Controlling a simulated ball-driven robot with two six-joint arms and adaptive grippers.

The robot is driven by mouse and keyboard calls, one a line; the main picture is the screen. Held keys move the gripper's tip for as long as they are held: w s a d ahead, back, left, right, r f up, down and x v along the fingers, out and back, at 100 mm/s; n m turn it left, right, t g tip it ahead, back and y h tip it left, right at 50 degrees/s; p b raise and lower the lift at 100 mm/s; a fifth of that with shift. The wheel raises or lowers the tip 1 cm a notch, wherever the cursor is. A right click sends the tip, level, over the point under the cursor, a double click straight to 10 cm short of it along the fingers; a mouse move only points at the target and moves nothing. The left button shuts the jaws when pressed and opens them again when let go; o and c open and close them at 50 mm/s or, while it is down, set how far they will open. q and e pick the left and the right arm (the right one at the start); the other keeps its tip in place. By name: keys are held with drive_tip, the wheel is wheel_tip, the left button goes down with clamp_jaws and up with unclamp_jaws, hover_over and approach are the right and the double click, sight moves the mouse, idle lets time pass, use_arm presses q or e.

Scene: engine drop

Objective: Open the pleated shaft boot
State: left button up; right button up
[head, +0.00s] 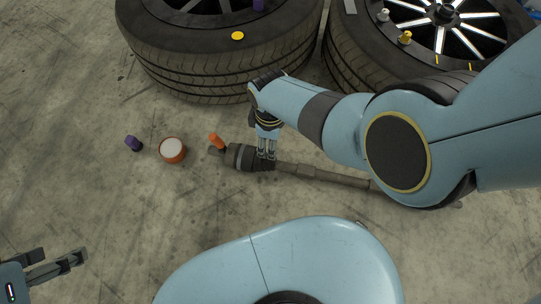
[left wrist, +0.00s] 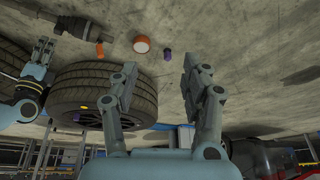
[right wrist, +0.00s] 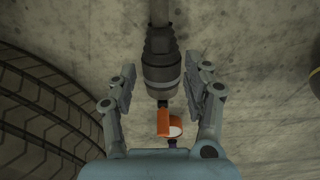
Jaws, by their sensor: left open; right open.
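The shaft (head: 325,174) lies on the concrete floor in the middle of the head view. Its dark pleated boot (right wrist: 160,42) shows at the top of the right wrist view, tapering from the wide joint housing (right wrist: 161,78) to the thin shaft. The boot looks closed around the shaft. My right gripper (head: 267,153) is over the boot end from above. In the right wrist view my right gripper (right wrist: 160,78) is open, one finger on each side of the housing, with gaps visible. My left gripper (head: 66,259) is open and empty at lower left, away from the shaft.
An orange piece (head: 216,141) lies by the housing. An orange tin with a white top (head: 172,150) and a purple piece (head: 133,143) lie further left. Two tyred wheels, left (head: 215,70) and right (head: 350,65), lie behind.

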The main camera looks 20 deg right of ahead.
sight(255, 156)
wheel_tip(255, 156, down, 3)
drive_tip(key=shift+s+b, duration=0.15)
drive_tip(key=shift+b, duration=0.75)
drive_tip(key=shift+f+b, duration=0.5)
drive_tip(key=shift+f, duration=0.05)
drive_tip(key=shift+f+b, duration=0.8)
drive_tip(key=shift+f, duration=0.1)
use_arm(q)
wheel_tip(255, 156, down, 7)
drive_tip(key=t+b, duration=0.1)
drive_tip(key=t, duration=0.6)
use_arm(e)
drive_tip(key=shift+f, duration=0.6)
wheel_tip(255, 156, down, 2)
drive_tip(key=shift+f+b, duration=0.1)
drive_tip(key=shift+b, duration=0.95)
use_arm(q)
drive_tip(key=w+d+r+m+t+h, duration=0.1)
drive_tip(key=w+r+t, duration=0.4)
drive_tip(key=w+r, duration=0.3)
drive_tip(key=shift+d+r+t, duration=0.35)
drive_tip(key=shift+r+t, duration=0.05)
drive_tip(key=shift+r, duration=0.5)
use_arm(e)
clamp_jaws()
